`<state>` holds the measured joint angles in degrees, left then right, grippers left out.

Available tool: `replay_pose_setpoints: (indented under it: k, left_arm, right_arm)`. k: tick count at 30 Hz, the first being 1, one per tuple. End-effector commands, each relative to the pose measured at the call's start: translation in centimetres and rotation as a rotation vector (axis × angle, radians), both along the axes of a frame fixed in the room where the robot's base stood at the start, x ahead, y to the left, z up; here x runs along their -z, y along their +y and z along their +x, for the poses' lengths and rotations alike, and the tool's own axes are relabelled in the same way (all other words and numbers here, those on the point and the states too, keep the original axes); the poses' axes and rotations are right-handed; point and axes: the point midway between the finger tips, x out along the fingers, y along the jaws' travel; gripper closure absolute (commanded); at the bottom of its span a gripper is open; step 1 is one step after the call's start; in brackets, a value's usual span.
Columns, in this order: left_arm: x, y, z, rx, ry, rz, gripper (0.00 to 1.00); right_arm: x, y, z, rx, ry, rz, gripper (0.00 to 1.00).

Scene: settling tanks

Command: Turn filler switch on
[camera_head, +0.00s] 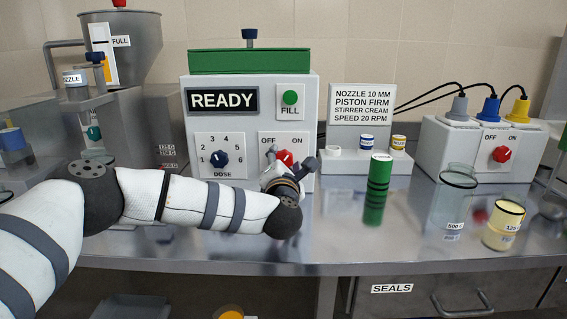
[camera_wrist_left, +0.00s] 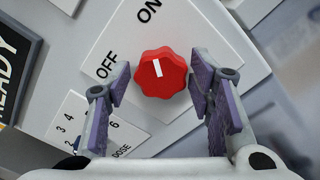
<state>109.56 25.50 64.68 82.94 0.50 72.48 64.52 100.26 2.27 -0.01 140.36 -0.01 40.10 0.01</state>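The filler (camera_head: 250,110) is a light grey box with a green top, a READY display and a green FILL button. Its red switch knob (camera_wrist_left: 161,74) sits on a white OFF/ON plate; in the head view the knob (camera_head: 285,157) is partly hidden by my gripper. In the left wrist view its white mark points roughly toward ON. My left gripper (camera_wrist_left: 160,95) is open, with one finger on each side of the knob and visible gaps. It also shows in the head view (camera_head: 288,159). My right gripper is not in view.
The DOSE dial (camera_head: 220,158) is left of the switch. A green cylinder (camera_head: 376,190) stands right of the filler. A box with another red OFF/ON switch (camera_head: 502,154), a glass beaker (camera_head: 455,200) and a yellow-filled jar (camera_head: 503,226) are further right. The front counter middle is clear.

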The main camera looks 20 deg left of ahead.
Motion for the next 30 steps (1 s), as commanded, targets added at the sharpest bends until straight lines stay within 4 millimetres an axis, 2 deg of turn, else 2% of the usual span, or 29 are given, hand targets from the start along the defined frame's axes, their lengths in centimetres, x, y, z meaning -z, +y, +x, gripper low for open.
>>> replay_pose_setpoints:
  k: [8,11,14,21,25,30]
  left_arm:
    - [0.0,-0.1,0.0,0.002,0.001,-0.001,0.43]
    - [0.1,-0.4,-0.7,0.005,0.002,-0.003,0.43]
    - [0.1,-0.9,-2.7,0.006,0.002,-0.003,0.43]
    - [0.0,-2.6,-8.9,0.005,0.002,-0.003,0.43]
    - [0.0,-3.2,-10.9,0.003,0.001,-0.002,0.43]
    - [0.0,-3.3,-11.6,0.001,0.0,-0.001,0.43]
  right_arm:
    - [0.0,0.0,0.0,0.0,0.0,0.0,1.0]
    - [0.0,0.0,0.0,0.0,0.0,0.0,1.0]
    - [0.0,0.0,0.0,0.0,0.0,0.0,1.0]
    - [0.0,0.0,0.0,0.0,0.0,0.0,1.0]
    - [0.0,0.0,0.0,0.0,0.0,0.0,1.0]
    - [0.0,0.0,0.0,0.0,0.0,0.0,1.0]
